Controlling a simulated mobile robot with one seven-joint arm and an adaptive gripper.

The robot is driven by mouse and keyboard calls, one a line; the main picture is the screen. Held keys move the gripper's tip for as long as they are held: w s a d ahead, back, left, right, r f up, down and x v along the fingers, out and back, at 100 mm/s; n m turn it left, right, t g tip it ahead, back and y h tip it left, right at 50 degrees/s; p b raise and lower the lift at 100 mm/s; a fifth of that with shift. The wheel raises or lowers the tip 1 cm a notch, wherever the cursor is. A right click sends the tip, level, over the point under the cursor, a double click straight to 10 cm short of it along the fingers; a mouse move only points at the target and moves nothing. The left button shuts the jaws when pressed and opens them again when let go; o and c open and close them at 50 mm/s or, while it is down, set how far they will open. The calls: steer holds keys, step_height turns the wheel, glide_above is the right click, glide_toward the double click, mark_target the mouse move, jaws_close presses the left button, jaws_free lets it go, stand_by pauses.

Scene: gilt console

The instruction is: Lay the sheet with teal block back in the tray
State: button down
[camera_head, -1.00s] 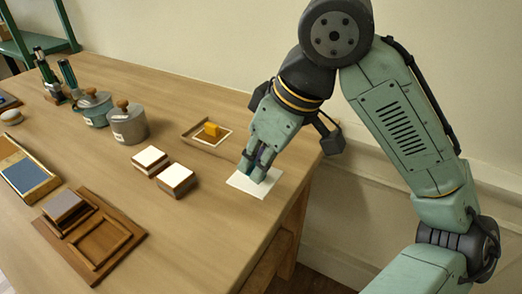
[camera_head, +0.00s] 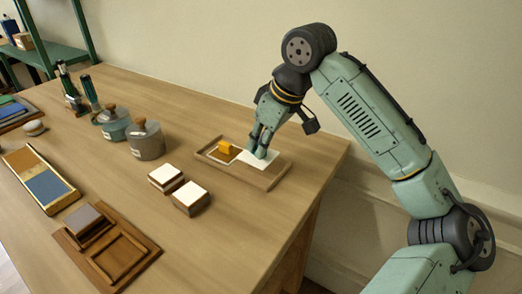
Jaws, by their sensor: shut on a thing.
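The wooden tray (camera_head: 262,180) lies near the right end of the table. A white sheet (camera_head: 257,163) is over its right part, beside a yellow block (camera_head: 228,147) on a pale sheet in the left part. My gripper (camera_head: 259,152) points down onto the white sheet, shut at its middle. The teal block is hard to tell from the teal fingers and is mostly hidden by them. I cannot tell whether the sheet touches the tray floor or hangs just above it.
Two white-topped blocks (camera_head: 190,198) stand in front of the tray. Grey lidded pots (camera_head: 147,141) stand to the left. A wooden frame board (camera_head: 140,266) and a tray with a blue panel (camera_head: 20,160) lie farther left. The wall is close behind the tray.

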steer(key=shift+f, duration=1.6)
steer(key=shift+f, duration=0.1)
steer(key=c, duration=1.6)
jaws_free()
steer(key=v, duration=1.2)
steer(key=shift+b, duration=0.4)
